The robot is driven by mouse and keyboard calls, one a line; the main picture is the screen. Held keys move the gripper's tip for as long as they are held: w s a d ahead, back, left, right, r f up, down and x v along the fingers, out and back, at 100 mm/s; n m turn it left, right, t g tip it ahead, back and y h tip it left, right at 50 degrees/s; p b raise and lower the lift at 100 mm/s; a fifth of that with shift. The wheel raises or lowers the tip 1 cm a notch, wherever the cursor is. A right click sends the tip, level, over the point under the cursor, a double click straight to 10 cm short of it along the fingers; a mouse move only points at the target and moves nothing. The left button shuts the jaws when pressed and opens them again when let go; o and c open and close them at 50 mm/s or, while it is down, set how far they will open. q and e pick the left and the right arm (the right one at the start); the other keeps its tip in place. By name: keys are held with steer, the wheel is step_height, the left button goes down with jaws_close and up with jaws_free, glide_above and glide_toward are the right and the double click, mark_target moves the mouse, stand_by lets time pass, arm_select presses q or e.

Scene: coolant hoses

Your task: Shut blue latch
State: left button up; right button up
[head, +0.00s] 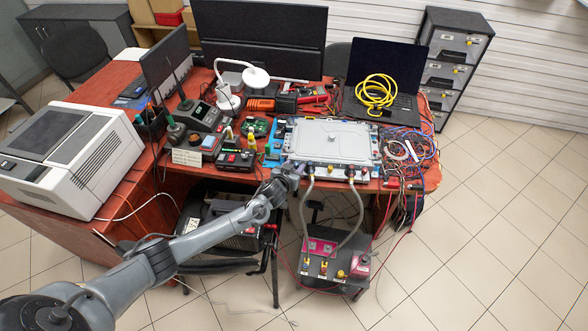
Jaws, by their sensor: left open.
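A grey flat-topped unit (335,140) lies near the front of the red-brown table, with hose connections along its front edge. Blue parts (272,150) show at its left side, but they are too small for me to tell which is the blue latch or whether it is open. Two grey hoses (357,208) run from the front edge down to a dark cart with a pink block. My left gripper (290,172) is at the unit's front left corner, close to the left hose connection. Its fingers are small and partly lost against the clutter; they are open. My right gripper is not in view.
A white printer-like machine (70,158) stands at the left. The low cart (325,268) stands on the floor in front.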

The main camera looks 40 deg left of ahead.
arm_select(q)
steer(key=shift+c, duration=0.3)
jaws_close()
